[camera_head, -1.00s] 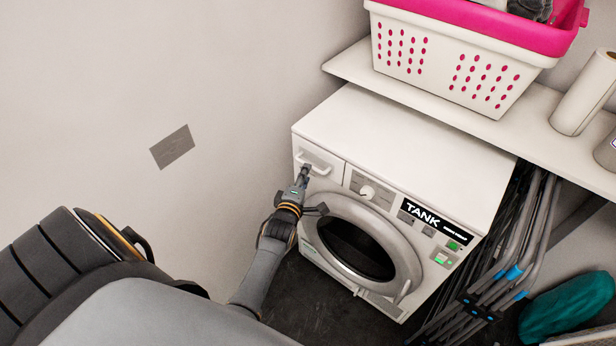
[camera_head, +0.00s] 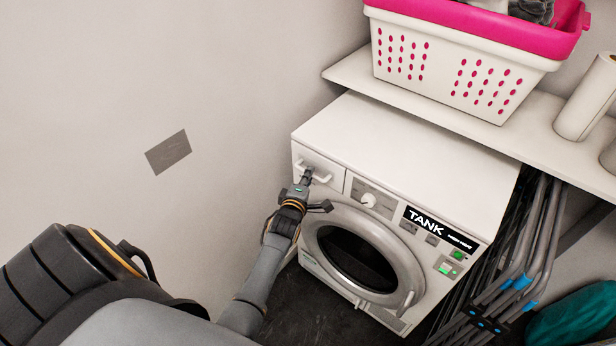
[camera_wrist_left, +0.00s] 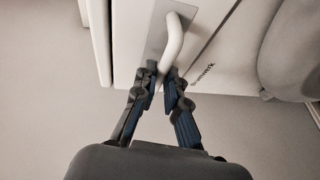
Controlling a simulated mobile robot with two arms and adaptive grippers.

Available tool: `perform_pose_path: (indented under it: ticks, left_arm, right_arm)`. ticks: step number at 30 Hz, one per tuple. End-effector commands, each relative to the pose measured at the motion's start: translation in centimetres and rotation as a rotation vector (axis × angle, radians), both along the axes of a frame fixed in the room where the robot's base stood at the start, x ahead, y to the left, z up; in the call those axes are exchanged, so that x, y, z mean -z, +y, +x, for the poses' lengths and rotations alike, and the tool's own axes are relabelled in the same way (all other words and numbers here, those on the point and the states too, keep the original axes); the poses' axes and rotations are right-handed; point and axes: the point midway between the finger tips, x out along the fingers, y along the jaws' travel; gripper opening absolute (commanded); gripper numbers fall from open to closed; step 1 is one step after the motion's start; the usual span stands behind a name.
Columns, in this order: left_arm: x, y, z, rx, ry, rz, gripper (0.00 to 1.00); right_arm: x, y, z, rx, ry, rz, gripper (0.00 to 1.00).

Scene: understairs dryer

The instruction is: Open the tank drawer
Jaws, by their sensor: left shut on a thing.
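The tank drawer (camera_head: 333,172) is the white panel at the top left of the white dryer's front. It looks flush with the front in the head view. Its white bar handle (camera_head: 323,178) runs across the panel, and shows large in the left wrist view (camera_wrist_left: 173,38). My left gripper (camera_head: 307,174) is at the left end of the handle, its fingers shut on the bar. In the left wrist view its fingertips (camera_wrist_left: 164,74) sit on either side of the handle's near end. My right gripper is out of view.
The dryer's round door (camera_head: 360,255) is just below and right of my left gripper. A shelf (camera_head: 440,118) with a pink and white basket (camera_head: 455,80) is above the dryer. Folded metal frames (camera_head: 520,265) lean at its right.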

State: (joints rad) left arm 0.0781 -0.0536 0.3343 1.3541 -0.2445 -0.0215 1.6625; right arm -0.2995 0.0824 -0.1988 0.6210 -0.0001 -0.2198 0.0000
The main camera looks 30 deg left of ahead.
Motion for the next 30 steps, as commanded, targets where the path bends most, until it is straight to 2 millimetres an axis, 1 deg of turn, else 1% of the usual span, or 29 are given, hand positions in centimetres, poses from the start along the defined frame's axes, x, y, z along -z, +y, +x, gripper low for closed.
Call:
perform_pose_path:
  ticks: [6,8,11,14,17,21,27,30]
  left_arm:
    - [0.0,0.0,-0.3,0.000,0.001,0.000,0.00]
    - [-0.1,0.1,-0.8,0.000,0.002,-0.002,0.00]
    - [-0.2,0.2,-1.9,-0.001,0.004,-0.001,0.00]
    - [-0.3,0.3,-3.8,-0.002,0.007,-0.002,0.00]
    - [-0.3,0.5,-6.1,0.000,0.008,-0.001,0.00]
    - [-0.3,0.8,-9.7,0.000,0.010,0.001,0.00]
    - [-0.2,1.1,-14.7,0.000,0.007,0.000,0.00]
    - [-0.1,1.3,-16.9,0.000,0.008,0.001,0.00]
  right_arm:
    - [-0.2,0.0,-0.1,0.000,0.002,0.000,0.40]
    - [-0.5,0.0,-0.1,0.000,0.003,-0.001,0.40]
    - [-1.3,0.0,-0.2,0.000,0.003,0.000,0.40]
    - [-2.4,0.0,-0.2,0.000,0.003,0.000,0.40]
    - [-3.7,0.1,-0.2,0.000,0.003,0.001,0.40]
    - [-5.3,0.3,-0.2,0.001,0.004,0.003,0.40]
    - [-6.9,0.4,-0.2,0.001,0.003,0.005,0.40]
    - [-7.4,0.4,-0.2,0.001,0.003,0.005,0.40]
